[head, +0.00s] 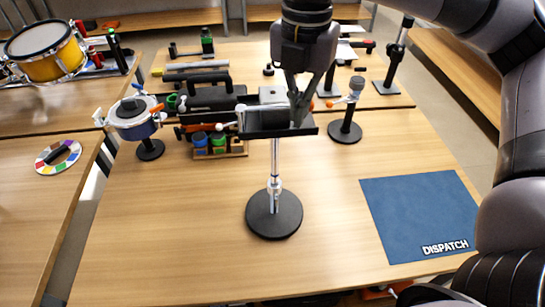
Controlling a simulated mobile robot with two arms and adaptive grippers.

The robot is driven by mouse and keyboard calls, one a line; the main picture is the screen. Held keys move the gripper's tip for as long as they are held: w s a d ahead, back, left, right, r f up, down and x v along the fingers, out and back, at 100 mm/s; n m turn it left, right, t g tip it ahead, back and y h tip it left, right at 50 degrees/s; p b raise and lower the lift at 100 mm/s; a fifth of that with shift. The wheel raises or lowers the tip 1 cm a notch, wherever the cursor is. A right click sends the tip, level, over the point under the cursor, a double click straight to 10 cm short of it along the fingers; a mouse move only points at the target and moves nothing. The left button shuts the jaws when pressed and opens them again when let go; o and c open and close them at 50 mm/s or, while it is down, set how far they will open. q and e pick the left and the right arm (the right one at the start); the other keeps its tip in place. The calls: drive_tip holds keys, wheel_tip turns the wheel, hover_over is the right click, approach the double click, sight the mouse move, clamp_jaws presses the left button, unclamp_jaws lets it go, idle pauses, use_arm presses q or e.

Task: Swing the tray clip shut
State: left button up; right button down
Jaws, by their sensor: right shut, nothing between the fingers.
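A small black tray (262,132) sits on top of a silver post with a round black base (274,214), in the middle of the wooden table. A pale metal piece at the tray's left end (241,118) looks like the clip; whether it is open or shut is unclear. My right gripper (297,122) comes down from above with its fingers shut and empty. Its tips overlap the right half of the tray in the picture; I cannot tell if they touch it. The fingers hide part of the tray. My left gripper is not in view.
A round pot-like object on a stand (134,121) is at left, another stand (345,130) at right. Tools and a rack of coloured jars (215,145) crowd behind the tray. A blue DISPATCH mat (420,215) lies at right.

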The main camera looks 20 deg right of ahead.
drive_tip(key=shift+w, duration=1.15)
drive_tip(key=shift+s+a+b, duration=0.35)
drive_tip(key=shift+s, duration=0.15)
drive_tip(key=c, duration=1.9)
unclamp_jaws()
drive_tip(key=shift+r, duration=0.1)
